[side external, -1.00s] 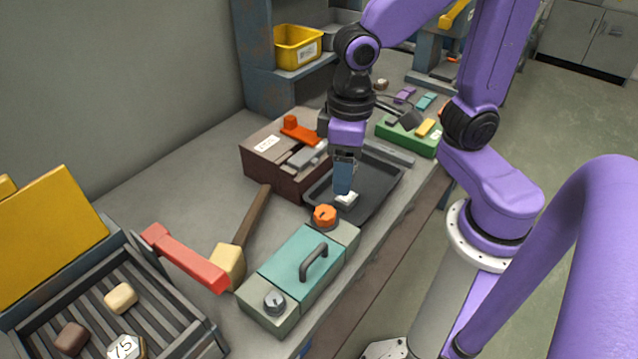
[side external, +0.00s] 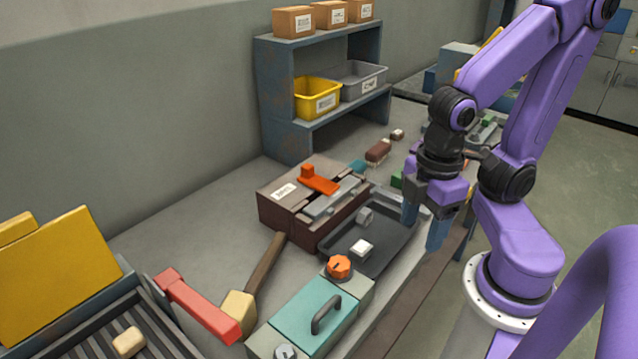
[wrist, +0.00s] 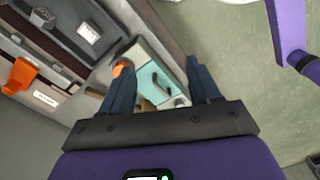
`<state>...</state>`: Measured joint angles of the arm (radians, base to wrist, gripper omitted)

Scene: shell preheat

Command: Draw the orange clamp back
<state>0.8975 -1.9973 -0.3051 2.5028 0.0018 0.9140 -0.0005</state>
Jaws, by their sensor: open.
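The orange clamp (side external: 319,181) sits on top of a brown box (side external: 290,212) with a white label, beside a grey metal bar (side external: 332,202). The clamp also shows at the left of the wrist view (wrist: 20,76). My gripper (side external: 423,232) is open and empty, above the right edge of the dark tray and well to the right of the clamp. In the wrist view my gripper's two fingers (wrist: 162,82) are spread apart, with the teal-lidded box between and beyond them.
The teal-lidded box (side external: 315,318) with an orange knob (side external: 339,267) stands in front. A mallet (side external: 240,308) lies at left. A shelf (side external: 285,120) with bins stands behind.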

